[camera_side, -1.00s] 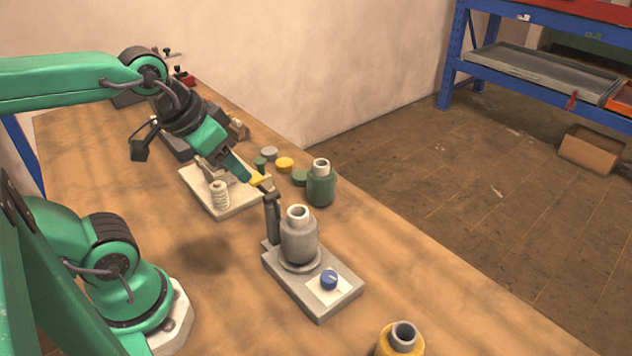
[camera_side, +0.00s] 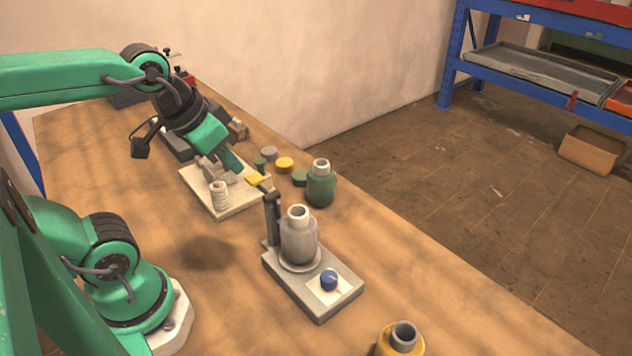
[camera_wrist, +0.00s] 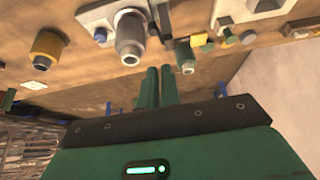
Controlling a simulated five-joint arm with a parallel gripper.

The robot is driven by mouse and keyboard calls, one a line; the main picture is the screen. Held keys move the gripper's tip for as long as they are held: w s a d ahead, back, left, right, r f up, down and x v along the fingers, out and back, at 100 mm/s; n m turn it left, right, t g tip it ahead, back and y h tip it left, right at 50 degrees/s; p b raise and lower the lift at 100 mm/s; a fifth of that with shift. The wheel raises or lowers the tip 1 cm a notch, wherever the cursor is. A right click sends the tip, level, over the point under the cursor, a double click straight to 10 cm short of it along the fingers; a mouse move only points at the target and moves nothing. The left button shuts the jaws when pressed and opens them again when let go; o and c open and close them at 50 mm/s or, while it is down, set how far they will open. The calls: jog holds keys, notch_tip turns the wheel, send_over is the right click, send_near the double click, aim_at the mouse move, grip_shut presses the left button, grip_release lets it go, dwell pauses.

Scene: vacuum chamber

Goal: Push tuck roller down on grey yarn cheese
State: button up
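The grey yarn cheese (camera_side: 300,240) stands upright on a grey base, with a pale tube showing at its top. It also shows in the wrist view (camera_wrist: 130,42). A dark post with a short arm (camera_side: 271,215) stands beside the cheese. A yellow tab (camera_side: 256,180) is at the far end of that arm and shows in the wrist view (camera_wrist: 198,40); this looks like the tuck roller's lever. The roller itself is hard to make out. My gripper (camera_side: 238,168) is up and left of the tab, apart from it. Its green fingers (camera_wrist: 158,70) are slightly apart, with nothing between them.
A green cheese (camera_side: 320,188) stands behind the grey one. A yellow cheese (camera_side: 400,340) is at the front. A blue knob (camera_side: 329,280) is on the base. A pale board with a white spool (camera_side: 220,195) lies under my gripper. Small discs (camera_side: 285,163) lie behind.

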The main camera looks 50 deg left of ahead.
jog(key=shift+w+a+r+g, duration=0.25)
jog(key=shift+w+r+g, duration=0.05)
jog(key=shift+w, duration=0.05)
grip_shut()
notch_tip(320, 180, up, 4)
jog(key=g, duration=0.5)
send_over(251, 175)
jog(key=shift+d, duration=0.4)
jog(key=shift+f, duration=0.1)
notch_tip(251, 175, down, 14)
jog(key=shift+r, duration=0.1)
dwell(0.3)
jog(key=shift+a+f, duration=0.25)
jog(key=shift+f, duration=0.3)
jog(key=shift+a+f, duration=0.25)
jog(key=shift+f, duration=0.3)
